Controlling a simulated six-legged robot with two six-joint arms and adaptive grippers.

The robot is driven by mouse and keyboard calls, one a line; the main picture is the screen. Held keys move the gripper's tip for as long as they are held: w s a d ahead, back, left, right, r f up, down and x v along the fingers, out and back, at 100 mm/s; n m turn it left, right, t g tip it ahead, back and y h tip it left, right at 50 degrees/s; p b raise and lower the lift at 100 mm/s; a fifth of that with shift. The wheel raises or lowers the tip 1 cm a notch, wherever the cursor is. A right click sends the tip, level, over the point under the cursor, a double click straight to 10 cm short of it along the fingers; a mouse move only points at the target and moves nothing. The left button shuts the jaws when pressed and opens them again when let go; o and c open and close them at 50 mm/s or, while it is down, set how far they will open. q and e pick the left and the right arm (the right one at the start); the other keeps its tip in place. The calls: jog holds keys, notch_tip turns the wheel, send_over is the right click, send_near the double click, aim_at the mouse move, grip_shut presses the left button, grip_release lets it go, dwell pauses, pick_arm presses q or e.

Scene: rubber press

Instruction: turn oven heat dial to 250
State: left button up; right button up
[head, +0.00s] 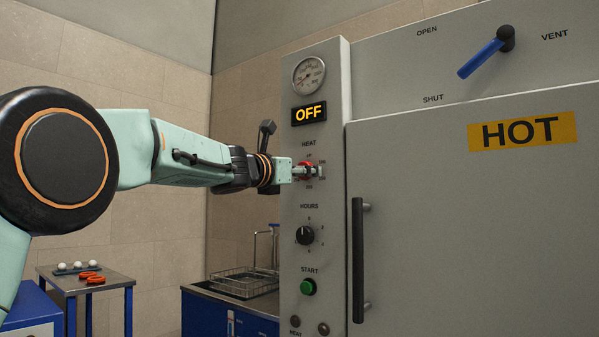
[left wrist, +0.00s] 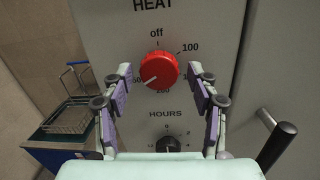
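The red heat dial (left wrist: 158,70) sits on the oven's control panel (head: 317,120), under the word HEAT. In the left wrist view its white mark points to the lower left, near a label ending in 50 that is partly hidden. The labels off and 100 show clearly; the one below the dial is partly covered. My left gripper (left wrist: 160,76) is open, one finger on each side of the dial with a gap to each. In the head view my left gripper (head: 297,172) reaches the dial (head: 306,171) and partly hides it. My right gripper is not in view.
The display (head: 309,114) reads OFF. Below are the hours dial (head: 305,235) and green start button (head: 308,287). The oven door handle (head: 359,255) stands out to the right. A sink unit (head: 240,300) and a small table (head: 110,281) stand at the left.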

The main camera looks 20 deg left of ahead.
pick_arm(q)
jog(key=shift+s+r, duration=0.1)
jog(key=v, duration=0.7)
jog(key=shift+s, duration=0.25)
dwell(0.6)
